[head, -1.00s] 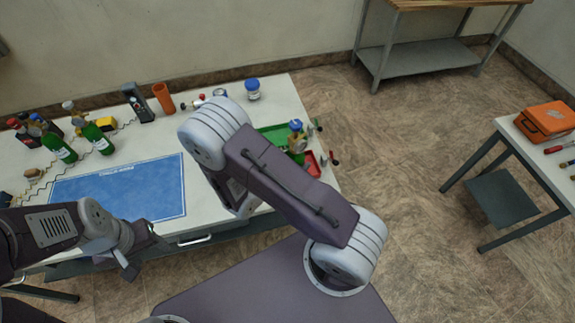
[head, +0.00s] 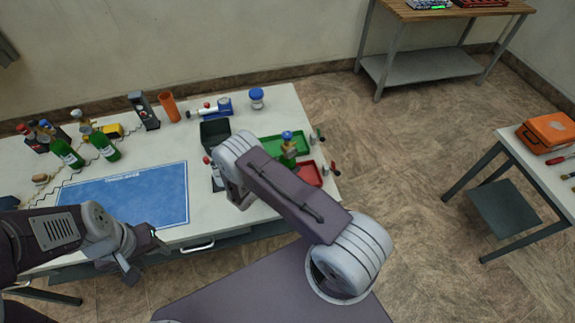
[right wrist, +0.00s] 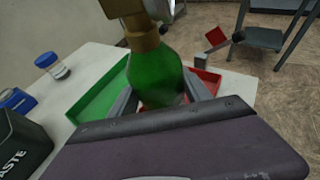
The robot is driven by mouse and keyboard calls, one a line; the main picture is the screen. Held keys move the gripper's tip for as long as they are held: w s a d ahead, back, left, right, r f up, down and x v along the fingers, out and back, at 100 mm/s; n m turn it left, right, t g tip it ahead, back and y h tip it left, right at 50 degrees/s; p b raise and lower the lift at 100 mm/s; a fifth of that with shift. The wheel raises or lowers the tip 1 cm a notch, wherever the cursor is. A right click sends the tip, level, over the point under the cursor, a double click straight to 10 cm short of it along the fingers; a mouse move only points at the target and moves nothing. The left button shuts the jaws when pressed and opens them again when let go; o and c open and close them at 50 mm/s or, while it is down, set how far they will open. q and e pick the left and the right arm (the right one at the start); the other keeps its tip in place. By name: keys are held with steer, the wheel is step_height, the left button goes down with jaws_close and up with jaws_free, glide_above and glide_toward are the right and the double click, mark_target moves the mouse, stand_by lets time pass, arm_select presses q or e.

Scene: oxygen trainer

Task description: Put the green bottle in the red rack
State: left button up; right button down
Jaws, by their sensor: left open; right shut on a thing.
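The green bottle (head: 288,151), with a brass-coloured valve and a blue top, is upright in my right gripper. The right wrist view shows my right gripper (right wrist: 160,98) with its grey fingers shut on either side of the bottle's body (right wrist: 158,72). The red rack (head: 310,175) is a low red tray at the table's right end; in the right wrist view its red edge (right wrist: 209,79) shows behind and right of the bottle. The bottle's base is hidden, so I cannot tell whether it touches anything. My left gripper (head: 143,256) is open and empty, at the table's front edge.
A green tray (head: 265,143) adjoins the red rack. A black waste bin (head: 214,133), a blue-lidded jar (head: 257,99) and an orange cup (head: 169,107) stand nearby. Other bottles (head: 67,153) stand at the left. A blue mat (head: 130,195) lies clear.

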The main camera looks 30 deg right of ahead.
steer(key=shift+s+f, duration=0.1)
steer(key=shift+c, duration=2.4)
jaws_free()
